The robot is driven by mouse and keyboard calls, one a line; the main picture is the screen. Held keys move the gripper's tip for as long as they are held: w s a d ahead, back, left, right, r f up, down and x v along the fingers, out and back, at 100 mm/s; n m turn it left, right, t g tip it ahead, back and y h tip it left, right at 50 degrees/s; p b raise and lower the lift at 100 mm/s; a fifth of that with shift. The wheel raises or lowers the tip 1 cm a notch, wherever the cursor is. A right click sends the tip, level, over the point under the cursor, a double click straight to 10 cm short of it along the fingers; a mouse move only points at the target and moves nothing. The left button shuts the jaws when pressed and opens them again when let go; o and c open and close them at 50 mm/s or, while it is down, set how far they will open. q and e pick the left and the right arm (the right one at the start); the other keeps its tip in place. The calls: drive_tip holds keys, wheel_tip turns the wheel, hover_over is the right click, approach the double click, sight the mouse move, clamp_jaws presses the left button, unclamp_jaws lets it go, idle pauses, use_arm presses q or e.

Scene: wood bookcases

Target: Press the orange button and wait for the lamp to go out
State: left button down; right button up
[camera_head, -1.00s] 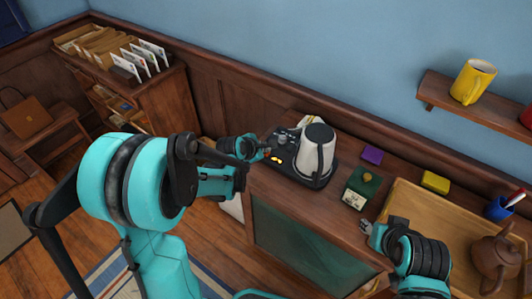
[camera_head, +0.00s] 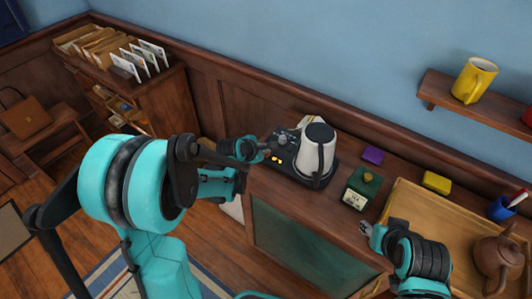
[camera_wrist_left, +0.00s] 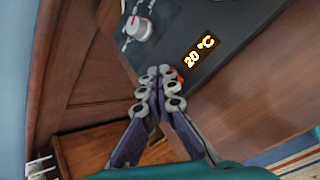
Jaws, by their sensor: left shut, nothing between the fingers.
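A dark appliance base (camera_head: 318,183) with a white kettle (camera_head: 312,153) stands on the cabinet top. In the left wrist view the base (camera_wrist_left: 225,25) shows a lit display (camera_wrist_left: 199,51) reading 20 °C. A bit of the orange button (camera_wrist_left: 179,75) shows beside my left fingertips, which hide the rest. My left gripper (camera_wrist_left: 165,82) is shut and empty, its tips at the button; I cannot tell whether it is pressed. In the head view my left gripper (camera_head: 267,153) is at the base's left edge. My right gripper (camera_head: 366,229) is near the tray. I cannot make out the lamp.
A white knob (camera_wrist_left: 138,28) sits on the base. To the right are a purple block (camera_head: 372,155), a green tea tin (camera_head: 360,189), a yellow block (camera_head: 436,182) and a wooden tray (camera_head: 425,207) with a brown teapot (camera_head: 500,262). A yellow mug (camera_head: 474,80) stands on the shelf.

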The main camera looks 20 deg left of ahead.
use_arm(q)
drive_tip(key=shift+r+p, duration=0.65)
drive_tip(key=shift+r, duration=0.2)
wheel_tip(320, 180, up, 5)
drive_tip(key=p, duration=0.4)
drive_tip(key=shift+r, duration=0.1)
idle(0.7)
